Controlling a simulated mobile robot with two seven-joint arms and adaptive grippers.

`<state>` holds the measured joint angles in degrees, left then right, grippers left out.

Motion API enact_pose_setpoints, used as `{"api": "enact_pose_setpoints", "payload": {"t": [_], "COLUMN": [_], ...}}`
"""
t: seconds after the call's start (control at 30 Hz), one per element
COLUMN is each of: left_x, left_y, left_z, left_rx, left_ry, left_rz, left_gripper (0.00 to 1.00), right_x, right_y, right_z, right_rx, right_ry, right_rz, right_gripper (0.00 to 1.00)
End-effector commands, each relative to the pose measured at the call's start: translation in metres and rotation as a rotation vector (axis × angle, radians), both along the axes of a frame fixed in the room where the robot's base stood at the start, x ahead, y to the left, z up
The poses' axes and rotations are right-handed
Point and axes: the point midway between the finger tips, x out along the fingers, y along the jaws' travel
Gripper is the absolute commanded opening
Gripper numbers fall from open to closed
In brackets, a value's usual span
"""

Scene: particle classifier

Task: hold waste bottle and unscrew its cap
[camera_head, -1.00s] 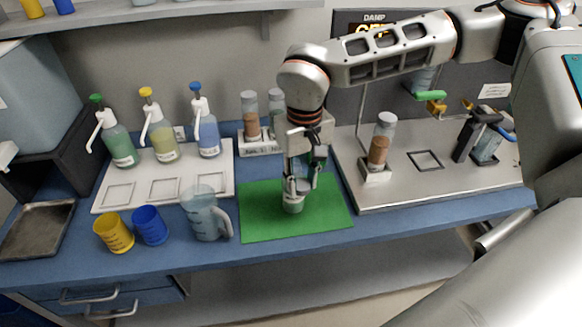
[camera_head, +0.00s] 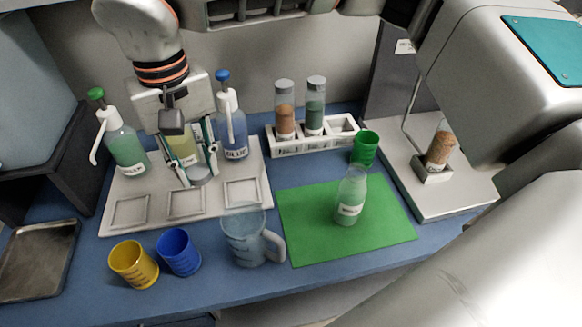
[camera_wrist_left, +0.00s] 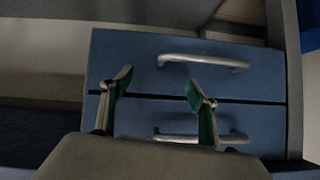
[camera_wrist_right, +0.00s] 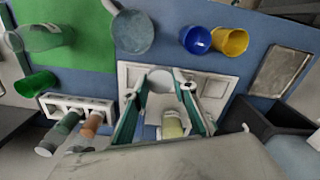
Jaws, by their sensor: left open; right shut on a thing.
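The waste bottle (camera_head: 350,198), clear with pale green contents and a white label, stands upright on the green mat (camera_head: 300,235) with no gripper on it. Its top looks uncapped. It also shows in the right wrist view (camera_wrist_right: 42,37). My right gripper (camera_head: 199,178) is shut on a round grey cap (camera_head: 199,173), held above the white tray in front of the yellow-liquid bottle. The cap shows pale between the fingers in the right wrist view (camera_wrist_right: 160,80). My left gripper (camera_wrist_left: 160,88) is open and empty, facing blue drawers; it is outside the head view.
Green (camera_head: 126,150), yellow (camera_head: 183,148) and blue (camera_head: 233,130) pump bottles stand on the white tray (camera_head: 112,222). A jug (camera_head: 245,240), blue cup (camera_head: 179,252) and yellow cup (camera_head: 133,264) stand in front. A green cup (camera_head: 365,150) and vial rack (camera_head: 290,148) are behind the mat.

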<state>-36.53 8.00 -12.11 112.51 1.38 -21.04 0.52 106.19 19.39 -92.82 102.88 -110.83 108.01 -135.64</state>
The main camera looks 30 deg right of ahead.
Motion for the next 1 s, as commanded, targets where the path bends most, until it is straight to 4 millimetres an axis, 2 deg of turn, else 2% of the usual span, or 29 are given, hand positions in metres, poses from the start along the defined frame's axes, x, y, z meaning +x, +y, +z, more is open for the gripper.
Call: {"api": "enact_pose_setpoints", "payload": {"t": [0.13,0.23,0.73,0.9,1.0], "left_x": [-0.010,-0.012,-0.007,-0.006,-0.006], "left_y": [-0.001,-0.001,-0.001,-0.001,0.000], "left_z": [-0.005,-0.007,-0.008,-0.007,-0.007], "left_rx": [-0.001,-0.001,0.002,0.002,0.002], "left_ry": [0.017,0.022,0.014,0.012,0.010], "left_rz": [-0.001,-0.001,-0.001,-0.002,-0.001], "left_gripper": [0.60,0.60,0.60,0.60,0.60], "right_x": [0.000,-0.001,-0.002,-0.001,-0.001], "right_y": [0.000,0.000,0.000,0.000,0.000], "right_z": [-0.001,-0.012,-0.130,-0.156,-0.161], "right_rx": [0.000,-0.001,0.001,0.000,0.000], "right_ry": [0.000,0.002,0.005,0.002,0.000], "right_rz": [0.000,0.000,0.000,0.000,0.000], "right_gripper": [0.01,0.01,0.01,0.01,0.01]}}
